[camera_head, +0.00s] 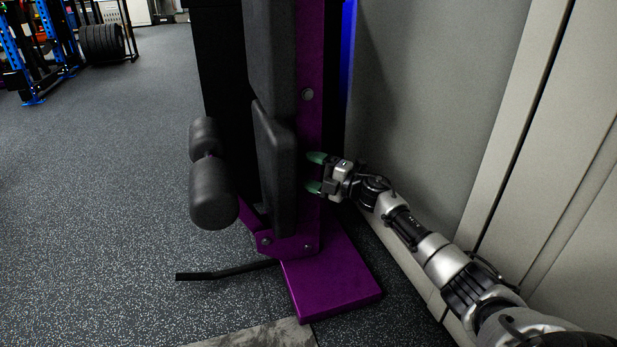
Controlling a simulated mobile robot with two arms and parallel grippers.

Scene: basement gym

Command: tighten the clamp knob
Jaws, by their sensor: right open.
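A purple-framed exercise machine (311,60) with black pads stands in the middle of the view. No clamp knob shows clearly on it. A small round grey fitting (307,94) sits on the purple upright above my right gripper; I cannot tell whether it is a knob or a bolt head. My right gripper (314,172) is open, its two green fingertips one above the other, in front of the purple upright and just right of the lower black pad (272,160). Nothing shows between the fingers. I cannot tell whether they touch the upright. My left gripper is out of view.
Black foam rollers (213,190) stick out left of the machine. A thin black bar (225,271) lies low, left of the purple base plate (330,275). A grey wall (440,90) stands close on the right. The speckled floor (100,190) is open on the left.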

